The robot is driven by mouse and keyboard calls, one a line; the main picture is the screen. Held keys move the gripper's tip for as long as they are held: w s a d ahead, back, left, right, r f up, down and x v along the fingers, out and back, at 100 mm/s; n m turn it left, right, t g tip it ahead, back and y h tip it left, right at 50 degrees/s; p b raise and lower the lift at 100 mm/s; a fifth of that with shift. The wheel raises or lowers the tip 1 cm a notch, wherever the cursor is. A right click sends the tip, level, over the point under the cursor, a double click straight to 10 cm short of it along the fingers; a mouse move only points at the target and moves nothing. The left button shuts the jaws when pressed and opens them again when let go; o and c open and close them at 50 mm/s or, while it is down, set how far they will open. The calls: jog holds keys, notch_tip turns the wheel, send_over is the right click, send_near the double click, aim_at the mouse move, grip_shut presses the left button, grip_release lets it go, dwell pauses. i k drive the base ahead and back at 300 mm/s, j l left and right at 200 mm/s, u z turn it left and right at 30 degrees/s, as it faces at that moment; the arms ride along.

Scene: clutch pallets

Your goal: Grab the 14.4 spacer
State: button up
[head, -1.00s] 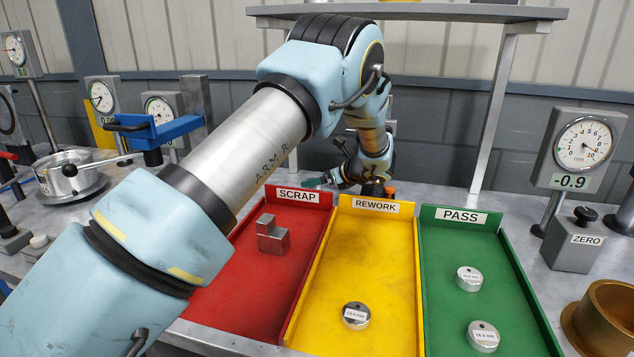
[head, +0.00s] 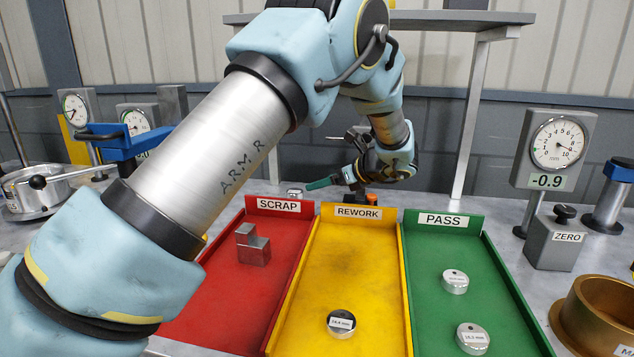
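My gripper (head: 322,182) is behind the SCRAP and REWORK trays, pointing left, with a green finger showing. Its opening is too small and partly hidden to judge. A small metal piece with a pale label (head: 295,193) sits just left of and below the green finger, behind the SCRAP tray; its label is unreadable. A round metal spacer (head: 341,324) lies in the yellow REWORK tray; its label ends in "mm" but its number is not clear. Two similar labelled spacers (head: 455,281) (head: 473,338) lie in the green PASS tray.
The red SCRAP tray (head: 205,302) holds a stepped metal block (head: 252,245). A dial gauge (head: 557,143) reading -0.9 and a ZERO block (head: 560,241) stand right. A brass ring (head: 600,312) is at front right. A shelf post (head: 470,120) rises behind the trays.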

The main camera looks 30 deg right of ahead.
aim_at(341, 324)
jog(key=k+l, duration=0.25)
jog(key=k, duration=0.25)
jog(key=k+l, duration=0.2)
jog(key=k, duration=0.25)
